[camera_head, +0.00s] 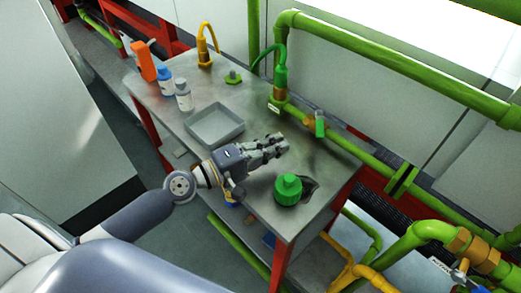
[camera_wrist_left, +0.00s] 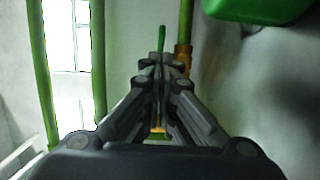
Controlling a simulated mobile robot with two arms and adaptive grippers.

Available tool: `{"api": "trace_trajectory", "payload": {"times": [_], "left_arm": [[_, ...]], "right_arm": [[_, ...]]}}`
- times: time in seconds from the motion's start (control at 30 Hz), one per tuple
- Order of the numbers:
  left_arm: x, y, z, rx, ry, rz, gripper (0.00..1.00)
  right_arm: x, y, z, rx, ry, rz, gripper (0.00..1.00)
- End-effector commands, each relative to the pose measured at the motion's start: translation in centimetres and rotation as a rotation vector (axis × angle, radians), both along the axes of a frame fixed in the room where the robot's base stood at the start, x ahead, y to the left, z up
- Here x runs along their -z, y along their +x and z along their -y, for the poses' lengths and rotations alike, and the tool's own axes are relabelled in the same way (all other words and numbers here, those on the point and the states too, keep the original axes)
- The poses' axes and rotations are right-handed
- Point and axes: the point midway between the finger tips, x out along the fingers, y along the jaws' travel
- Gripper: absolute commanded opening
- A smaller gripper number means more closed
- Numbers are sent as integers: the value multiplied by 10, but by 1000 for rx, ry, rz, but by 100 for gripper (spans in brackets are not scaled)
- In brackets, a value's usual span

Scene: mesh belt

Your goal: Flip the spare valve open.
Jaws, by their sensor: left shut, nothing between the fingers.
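A small valve with a brass body (camera_head: 309,122) and a green lever (camera_head: 320,127) sits on the green pipe along the table's back edge. The lever stands across the pipe's line. I cannot read a label to confirm that it is the spare valve. My left gripper (camera_head: 284,144) is shut and empty above the table, short of this valve and apart from it. In the left wrist view its closed fingertips (camera_wrist_left: 162,62) point towards a thin green lever (camera_wrist_left: 161,38), with a brass fitting (camera_wrist_left: 184,55) just to the right. My right gripper is not in view.
A green canister (camera_head: 288,190) stands by a dark piece near the table's front right. Another valve (camera_head: 460,272) is low right.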

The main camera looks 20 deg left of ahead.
Motion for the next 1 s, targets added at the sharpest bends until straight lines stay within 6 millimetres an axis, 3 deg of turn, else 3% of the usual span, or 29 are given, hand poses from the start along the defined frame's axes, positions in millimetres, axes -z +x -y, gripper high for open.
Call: {"api": "trace_trajectory", "payload": {"times": [0.37, 0.87, 1.0], "left_arm": [[1, -31, -24, -2, -3, -2, 0], [0, -33, -28, 1, -7, -8, 0], [-1, -30, -39, 20, -50, -82, 0]], "right_arm": [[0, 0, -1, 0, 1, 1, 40], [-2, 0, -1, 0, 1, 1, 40], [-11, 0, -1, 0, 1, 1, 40]]}}
